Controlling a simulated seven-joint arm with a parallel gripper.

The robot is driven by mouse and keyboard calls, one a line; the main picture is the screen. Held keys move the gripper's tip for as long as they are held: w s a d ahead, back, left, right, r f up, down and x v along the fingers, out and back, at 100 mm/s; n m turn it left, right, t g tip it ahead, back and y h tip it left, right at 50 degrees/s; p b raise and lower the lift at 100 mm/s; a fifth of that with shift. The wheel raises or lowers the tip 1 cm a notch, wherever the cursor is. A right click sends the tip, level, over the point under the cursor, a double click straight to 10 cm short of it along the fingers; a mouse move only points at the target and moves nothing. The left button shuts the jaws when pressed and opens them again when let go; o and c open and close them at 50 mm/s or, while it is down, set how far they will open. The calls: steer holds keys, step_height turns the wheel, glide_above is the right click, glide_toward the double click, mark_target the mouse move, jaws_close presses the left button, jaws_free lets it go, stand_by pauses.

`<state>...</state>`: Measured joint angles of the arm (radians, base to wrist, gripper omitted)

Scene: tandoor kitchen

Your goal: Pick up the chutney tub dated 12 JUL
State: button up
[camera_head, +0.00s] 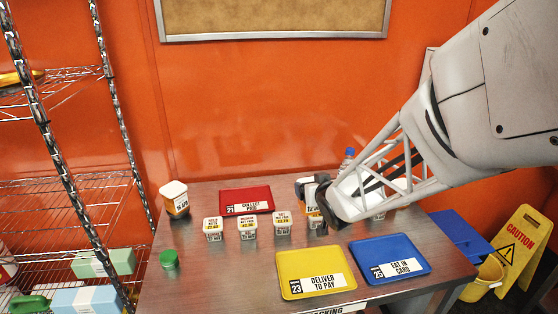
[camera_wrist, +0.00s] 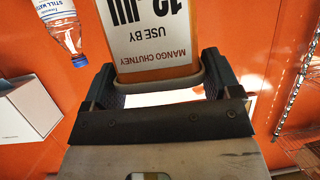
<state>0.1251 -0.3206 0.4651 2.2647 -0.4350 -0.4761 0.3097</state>
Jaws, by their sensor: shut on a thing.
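My gripper (camera_head: 322,200) is shut on an orange and white tub (camera_head: 310,196), toward the back right of the table. In the wrist view the tub (camera_wrist: 158,60) sits between the two fingers of my gripper (camera_wrist: 160,84). Its white label is upside down and reads "MANGO CHUTNEY, USE BY", with a large date that begins with 1 and is partly cut by the frame's top edge. Another orange tub with a white lid (camera_head: 175,199) stands at the table's back left. Its label is too small to read. I cannot tell whether the held tub touches the table.
Small white labelled tubs (camera_head: 247,228) stand in a row left of my gripper. A red tray (camera_head: 246,200) lies behind them. Yellow (camera_head: 315,290) and blue (camera_head: 405,272) trays lie in front. A water bottle (camera_head: 348,159) stands behind my gripper. A green-lidded jar (camera_head: 169,260) stands at left.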

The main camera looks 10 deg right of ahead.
steer(key=shift+s, duration=2.3)
steer(key=shift+w, duration=0.15)
